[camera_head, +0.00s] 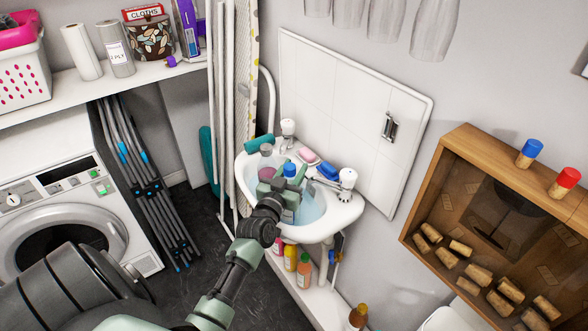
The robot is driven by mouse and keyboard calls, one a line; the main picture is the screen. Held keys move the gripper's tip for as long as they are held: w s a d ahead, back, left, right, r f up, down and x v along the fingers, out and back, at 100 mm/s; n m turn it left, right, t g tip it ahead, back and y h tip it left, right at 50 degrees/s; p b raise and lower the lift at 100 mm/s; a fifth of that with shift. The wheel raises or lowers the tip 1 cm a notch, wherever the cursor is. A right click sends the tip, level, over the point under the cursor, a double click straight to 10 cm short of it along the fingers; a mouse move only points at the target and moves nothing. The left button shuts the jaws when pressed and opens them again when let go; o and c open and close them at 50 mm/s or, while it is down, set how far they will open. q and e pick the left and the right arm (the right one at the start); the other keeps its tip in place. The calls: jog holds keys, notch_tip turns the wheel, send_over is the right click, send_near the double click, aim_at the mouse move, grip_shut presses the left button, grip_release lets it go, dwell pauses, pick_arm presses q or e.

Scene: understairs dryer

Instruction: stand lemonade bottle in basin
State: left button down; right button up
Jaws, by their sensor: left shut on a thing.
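The white basin (342,222) hangs on the wall at the middle of the view, with pale blue water in its bowl. A clear bottle with a blue cap (290,170), which I take to be the lemonade bottle, is roughly upright over or in the basin. My left gripper (281,190) comes from the lower left over the basin's front rim and is shut on this bottle. The gripper and wrist hide part of the bottle. I cannot tell whether its base touches the bowl. My right gripper is not in view.
Taps (346,180), a pink soap (308,155) and a blue item (328,170) are on the basin's back rim. Several colourful bottles (303,268) stand below the basin. A washing machine (60,220) is left; a wooden wall box (450,170) is right.

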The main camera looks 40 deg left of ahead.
pick_arm(q)
jog(key=shift+f, duration=0.3)
jog(key=c, duration=0.9)
grip_release()
jog(key=shift+o, duration=0.2)
jog(key=shift+f, duration=0.15)
jog(key=shift+s+d+f, duration=0.1)
jog(key=shift+s, duration=0.4)
jog(key=b+v, duration=0.1)
jog(key=v, duration=0.5)
jog(key=shift+s+r, duration=0.25)
jog(key=shift+s, duration=0.15)
jog(key=shift+d+f, duration=0.1)
